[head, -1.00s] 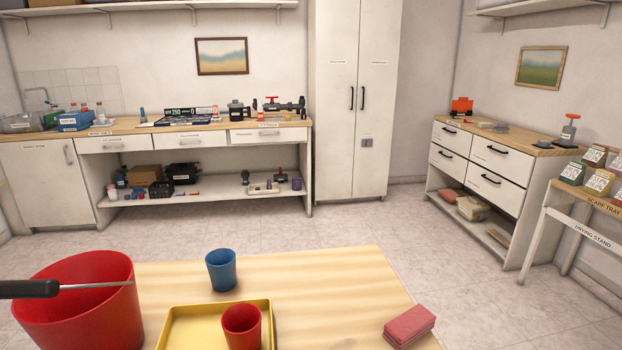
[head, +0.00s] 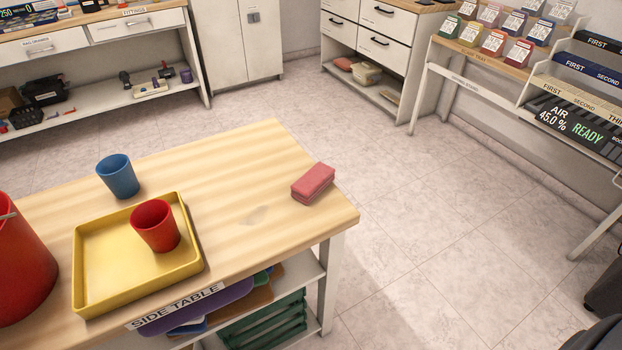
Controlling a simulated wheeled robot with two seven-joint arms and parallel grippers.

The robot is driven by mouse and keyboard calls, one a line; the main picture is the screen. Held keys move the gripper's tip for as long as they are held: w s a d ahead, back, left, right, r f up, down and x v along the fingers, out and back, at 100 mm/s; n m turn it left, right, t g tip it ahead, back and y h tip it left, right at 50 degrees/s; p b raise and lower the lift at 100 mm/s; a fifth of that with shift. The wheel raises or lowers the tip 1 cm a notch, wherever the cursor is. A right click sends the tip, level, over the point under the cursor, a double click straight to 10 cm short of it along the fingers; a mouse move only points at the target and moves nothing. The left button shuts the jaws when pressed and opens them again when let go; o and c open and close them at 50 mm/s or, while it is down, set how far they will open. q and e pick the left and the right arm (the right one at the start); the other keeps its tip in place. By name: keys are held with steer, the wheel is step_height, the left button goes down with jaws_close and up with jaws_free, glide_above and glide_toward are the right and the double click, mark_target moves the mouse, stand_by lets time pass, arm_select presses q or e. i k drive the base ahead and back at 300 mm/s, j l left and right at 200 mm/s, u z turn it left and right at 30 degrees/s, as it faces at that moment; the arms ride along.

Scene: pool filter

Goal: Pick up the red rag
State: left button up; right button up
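The red rag (head: 313,183) is a folded, pinkish-red block of cloth. It lies on the wooden side table (head: 262,222) near its right end, with nothing on top of it. Neither of my grippers shows in the head view, and nothing touches the rag.
A yellow tray (head: 110,284) holding a red cup (head: 155,226) stands left of the rag. A blue cup (head: 118,176) stands behind the tray, and a red bucket (head: 22,268) at the left edge. Open floor lies right of the table.

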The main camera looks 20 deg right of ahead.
mark_target(305, 189)
steer(key=l+u, duration=0.25)
steer(key=l, duration=0.25)
steer(key=l+u, duration=0.25)
steer(key=l, duration=0.2)
steer(key=l+u, duration=0.25)
steer(key=l, duration=0.25)
steer(key=k+l+u, duration=0.25)
steer(key=l, duration=0.2)
steer(key=l+u, duration=0.3)
steer(key=l, duration=0.2)
